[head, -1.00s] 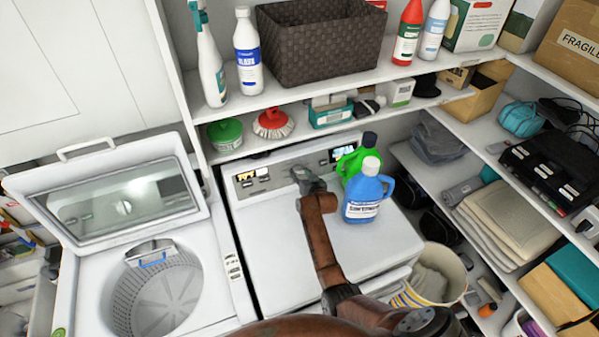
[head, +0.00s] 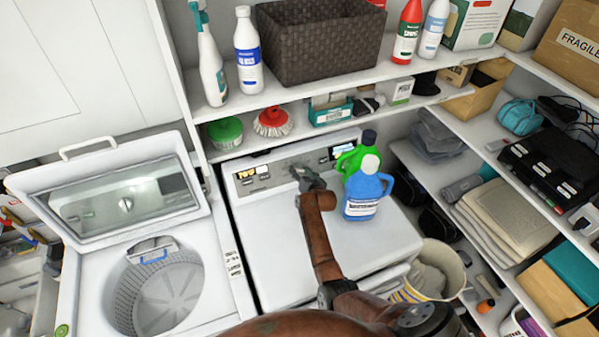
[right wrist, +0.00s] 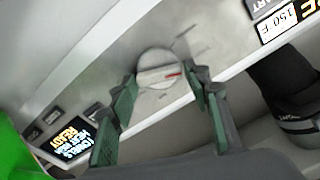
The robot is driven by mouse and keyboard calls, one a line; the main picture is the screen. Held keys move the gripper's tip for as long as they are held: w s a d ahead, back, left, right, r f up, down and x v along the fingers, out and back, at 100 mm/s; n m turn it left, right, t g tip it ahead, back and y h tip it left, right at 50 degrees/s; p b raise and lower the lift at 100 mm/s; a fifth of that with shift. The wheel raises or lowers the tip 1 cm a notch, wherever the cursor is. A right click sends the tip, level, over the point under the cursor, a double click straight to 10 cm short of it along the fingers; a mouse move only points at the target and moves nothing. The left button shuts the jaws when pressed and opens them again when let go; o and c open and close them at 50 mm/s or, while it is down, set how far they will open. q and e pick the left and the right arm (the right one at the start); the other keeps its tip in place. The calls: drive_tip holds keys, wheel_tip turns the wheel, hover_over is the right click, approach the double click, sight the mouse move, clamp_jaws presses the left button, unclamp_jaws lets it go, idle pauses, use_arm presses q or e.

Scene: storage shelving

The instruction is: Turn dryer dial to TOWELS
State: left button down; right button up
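The dryer (head: 275,250) is the white machine in the middle of the head view, with a grey control panel along its back. Its round silver dial (right wrist: 158,66) shows in the right wrist view, with a red mark on its right part. My right gripper (head: 308,180) is at the panel; in the right wrist view its two green-padded fingers (right wrist: 164,84) are apart, one on each side of the dial's lower part. I cannot tell whether they touch it. A small panel screen (right wrist: 70,140) shows tilted text that seems to read TOWELS and READY. My left gripper is out of view.
Blue (head: 365,190) and green (head: 350,160) bottles stand on the dryer just right of my gripper. A shelf (head: 330,100) with bottles and a basket hangs above the panel. The open washer (head: 85,280) is at left. The dryer's front top is clear.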

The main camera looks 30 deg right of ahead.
drive_tip(key=shift+o, duration=1.4)
drive_tip(key=v, duration=1.2)
